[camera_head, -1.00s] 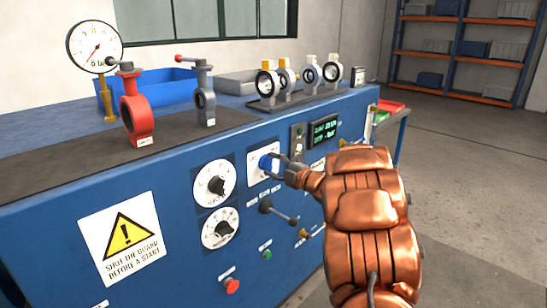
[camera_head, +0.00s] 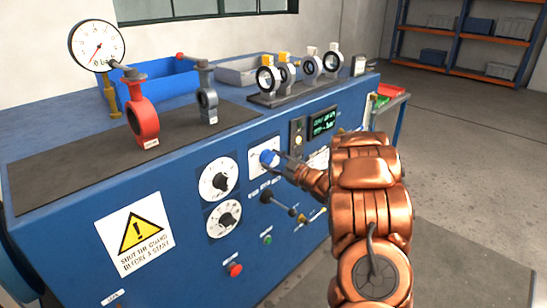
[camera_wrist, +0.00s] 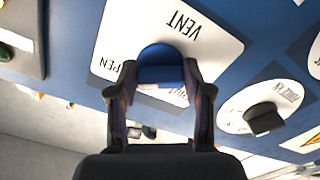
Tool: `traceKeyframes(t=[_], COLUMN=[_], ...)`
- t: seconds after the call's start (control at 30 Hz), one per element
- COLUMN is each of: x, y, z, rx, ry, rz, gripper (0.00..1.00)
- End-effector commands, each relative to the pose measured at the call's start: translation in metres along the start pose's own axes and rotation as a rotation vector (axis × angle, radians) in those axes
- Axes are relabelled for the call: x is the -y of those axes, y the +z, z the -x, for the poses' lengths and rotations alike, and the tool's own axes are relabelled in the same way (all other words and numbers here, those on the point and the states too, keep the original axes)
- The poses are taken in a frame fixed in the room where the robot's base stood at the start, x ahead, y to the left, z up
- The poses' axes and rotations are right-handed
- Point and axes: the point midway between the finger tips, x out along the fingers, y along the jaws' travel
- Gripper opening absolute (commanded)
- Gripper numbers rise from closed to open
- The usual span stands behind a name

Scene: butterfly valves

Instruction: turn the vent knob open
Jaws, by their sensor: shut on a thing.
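The blue vent knob (camera_head: 268,158) sits on a white plate on the front of the blue bench. In the wrist view the knob (camera_wrist: 160,66) stands under the upside-down word VENT, with part of the word OPEN to its left and another label partly hidden behind my gripper. My gripper (camera_wrist: 159,80) is shut on the knob, one finger on each side. In the head view my gripper (camera_head: 282,160) reaches the knob from the right. The knob's exact pointing direction is hard to tell.
Two black dials (camera_head: 219,181) are left of the vent plate. A black lever (camera_head: 277,203) is just below it, with a red button (camera_head: 234,270) lower left. A green display (camera_head: 323,121) is at the upper right. Open floor (camera_head: 460,190) lies to the right.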

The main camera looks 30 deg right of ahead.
Motion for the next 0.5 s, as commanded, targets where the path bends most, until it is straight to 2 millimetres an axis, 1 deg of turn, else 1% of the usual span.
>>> traceKeyframes(t=[0.5], x=[0.0011], y=[0.0009], z=[0.0001], rx=[0.001], ry=[-0.001], rz=[-0.03], gripper=[0.15])
